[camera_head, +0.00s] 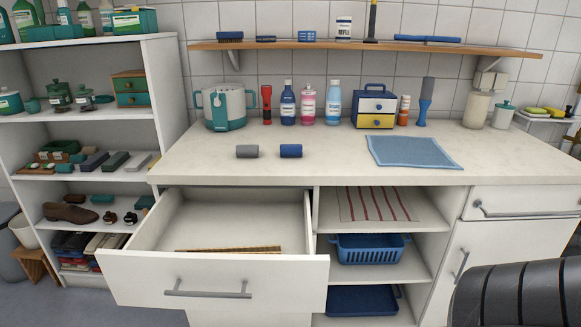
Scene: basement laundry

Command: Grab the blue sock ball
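A small dark blue roll (291,151), which looks like the blue sock ball, lies on the pale countertop (210,165) near its front edge. A similar grey roll (247,151) lies just to its left, with a small gap between them. Nothing covers either roll. Neither of my grippers is in view.
Below the rolls, a white drawer (150,272) stands pulled out, with a flat wooden strip (228,249) inside. A blue cloth (413,152) lies to the right. Bottles, a teal-and-white pot (225,107) and a small drawer box (374,107) stand behind. The counter around the rolls is clear.

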